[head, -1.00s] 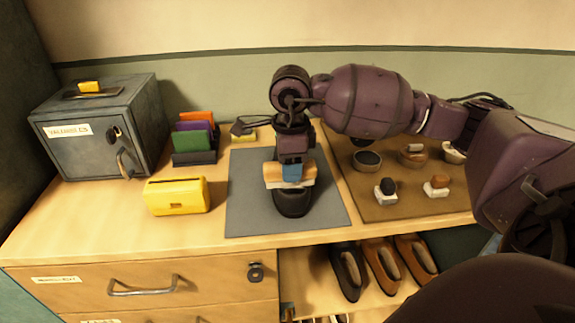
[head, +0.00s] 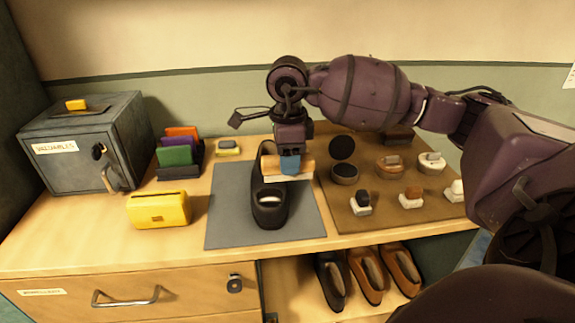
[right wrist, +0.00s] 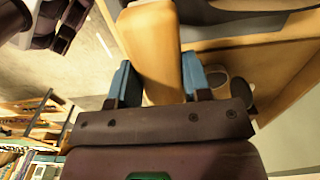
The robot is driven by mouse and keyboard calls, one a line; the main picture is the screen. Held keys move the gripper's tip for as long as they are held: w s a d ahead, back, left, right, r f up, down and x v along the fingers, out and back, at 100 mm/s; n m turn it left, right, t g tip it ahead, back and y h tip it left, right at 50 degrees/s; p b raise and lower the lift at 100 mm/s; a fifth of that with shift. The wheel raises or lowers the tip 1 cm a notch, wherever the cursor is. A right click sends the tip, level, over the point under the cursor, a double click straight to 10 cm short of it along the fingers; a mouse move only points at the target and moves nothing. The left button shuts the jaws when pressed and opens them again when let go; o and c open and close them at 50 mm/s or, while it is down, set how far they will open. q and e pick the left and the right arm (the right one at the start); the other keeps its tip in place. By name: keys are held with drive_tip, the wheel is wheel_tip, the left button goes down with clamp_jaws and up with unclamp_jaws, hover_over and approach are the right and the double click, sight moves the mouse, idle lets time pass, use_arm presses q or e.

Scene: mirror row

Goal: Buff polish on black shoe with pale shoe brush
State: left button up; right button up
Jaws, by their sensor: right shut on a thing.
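The black shoe (head: 270,211) lies on the grey mat (head: 226,222), toe toward the front. My right gripper (head: 290,164) is shut on the pale shoe brush (head: 302,171), which has a wooden back and light bristles. The brush is at the right side of the shoe, over its rear half; whether it touches the shoe cannot be told. In the right wrist view the brush's wooden back (right wrist: 152,50) sits between the two blue fingertips. My left gripper is not in view.
A brown mat (head: 350,222) on the right holds tins and small brushes. A yellow box (head: 158,209), coloured cards in a rack (head: 179,170) and a grey safe (head: 85,145) stand on the left. More shoes (head: 367,275) sit on the shelf below.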

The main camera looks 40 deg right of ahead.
wheel_tip(320, 180, up, 3)
drive_tip(key=shift+f+p, duration=0.1)
drive_tip(key=shift+p, duration=0.35)
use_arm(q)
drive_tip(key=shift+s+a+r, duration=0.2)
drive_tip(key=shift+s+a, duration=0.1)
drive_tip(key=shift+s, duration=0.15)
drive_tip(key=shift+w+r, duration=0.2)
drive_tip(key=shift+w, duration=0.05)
